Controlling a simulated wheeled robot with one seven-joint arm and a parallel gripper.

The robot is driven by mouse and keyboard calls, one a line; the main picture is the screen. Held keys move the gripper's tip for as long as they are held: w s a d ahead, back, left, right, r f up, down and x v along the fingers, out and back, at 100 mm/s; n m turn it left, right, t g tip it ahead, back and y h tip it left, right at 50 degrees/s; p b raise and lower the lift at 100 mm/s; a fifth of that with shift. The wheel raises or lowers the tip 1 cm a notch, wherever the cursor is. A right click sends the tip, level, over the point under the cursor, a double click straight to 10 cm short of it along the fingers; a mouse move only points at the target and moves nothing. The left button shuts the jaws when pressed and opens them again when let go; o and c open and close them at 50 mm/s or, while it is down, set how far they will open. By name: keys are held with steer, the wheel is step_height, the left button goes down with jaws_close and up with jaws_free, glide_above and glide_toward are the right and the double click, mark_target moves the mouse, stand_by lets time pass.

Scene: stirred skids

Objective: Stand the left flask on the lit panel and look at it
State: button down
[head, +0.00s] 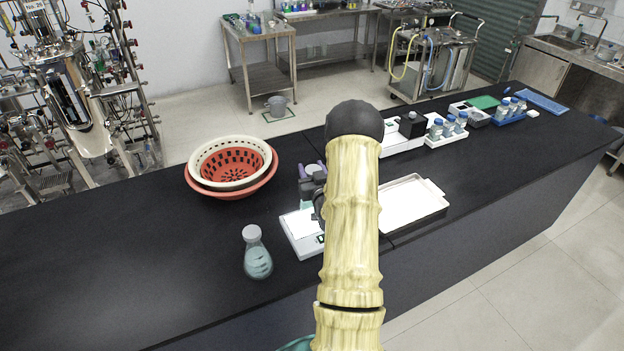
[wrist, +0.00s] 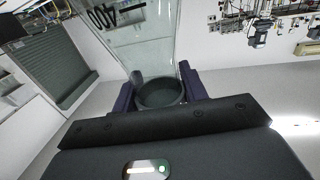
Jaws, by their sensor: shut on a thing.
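My gripper (head: 312,182), with purple fingers, is shut on a clear glass flask (wrist: 138,45) marked 400. In the wrist view the fingers (wrist: 158,90) close on both sides of its grey neck. In the head view my gripper and arm hide most of this flask; only a pale green bit shows below the fingers. That bit appears over the back of a white panel (head: 297,227) with a bright top; whether it touches is unclear. Another flask (head: 258,262), with teal liquid and a grey cap, stands upright on the black bench in front-left of the panel.
Nested cream and red baskets (head: 232,164) sit behind left. A white tray (head: 412,203) lies right of my arm. Several blue-capped bottles (head: 448,127) stand farther right. The black bench (head: 110,260) is clear at the left.

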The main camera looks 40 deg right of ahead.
steer(key=shift+f+p, duration=0.75)
steer(key=shift+f, duration=1.45)
steer(key=c, duration=0.8)
jaws_free()
steer(key=shift+o, duration=0.2)
steer(key=shift+r, duration=0.2)
